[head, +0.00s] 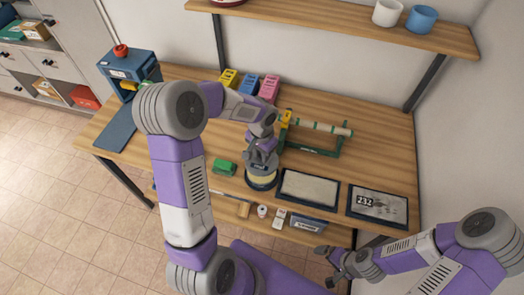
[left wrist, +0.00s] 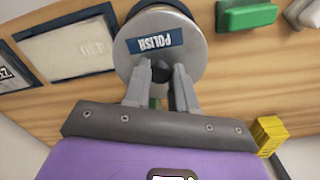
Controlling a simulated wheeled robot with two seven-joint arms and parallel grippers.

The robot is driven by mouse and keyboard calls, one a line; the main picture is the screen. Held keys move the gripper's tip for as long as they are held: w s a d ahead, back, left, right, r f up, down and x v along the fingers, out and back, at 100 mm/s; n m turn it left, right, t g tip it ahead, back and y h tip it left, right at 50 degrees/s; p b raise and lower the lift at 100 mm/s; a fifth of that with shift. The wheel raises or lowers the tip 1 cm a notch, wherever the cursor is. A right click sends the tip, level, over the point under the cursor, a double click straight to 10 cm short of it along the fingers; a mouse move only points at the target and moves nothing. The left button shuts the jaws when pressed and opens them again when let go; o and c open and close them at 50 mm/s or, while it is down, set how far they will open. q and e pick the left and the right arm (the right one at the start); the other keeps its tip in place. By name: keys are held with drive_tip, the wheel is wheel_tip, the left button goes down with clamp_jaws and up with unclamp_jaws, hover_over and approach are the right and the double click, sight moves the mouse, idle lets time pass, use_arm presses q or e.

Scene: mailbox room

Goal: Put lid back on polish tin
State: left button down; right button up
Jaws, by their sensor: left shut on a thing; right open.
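The polish tin (head: 262,181) stands on the wooden workbench, a short round tin with a pale band, partly covered from above by my left gripper (head: 262,150). In the left wrist view a round grey lid (left wrist: 135,62) with a blue POLISH label (left wrist: 155,41) and a dark knob (left wrist: 161,72) fills the top middle. My left gripper is shut on the knob, its two fingertips on either side. The lid is over the tin; I cannot tell whether it is seated or just above. My right gripper (head: 326,267) is open and empty, low in front of the bench.
A green block (head: 224,167) lies left of the tin. A framed pale tray (head: 308,188) and a tray marked 232 (head: 377,205) lie to its right. A green roll stand (head: 318,136) and coloured boxes (head: 248,84) are behind. A blue machine (head: 128,67) stands at the back left.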

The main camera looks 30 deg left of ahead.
use_arm(q)
drive_tip(key=shift+f+b, duration=2.15)
drive_tip(key=shift+f, duration=0.8)
drive_tip(key=shift+f+b, duration=0.15)
drive_tip(key=shift+b, duration=0.3)
drive_tip(key=shift+c, duration=1.8)
unclamp_jaws()
drive_tip(key=shift+r+p, duration=2.65)
drive_tip(key=shift+r, duration=0.9)
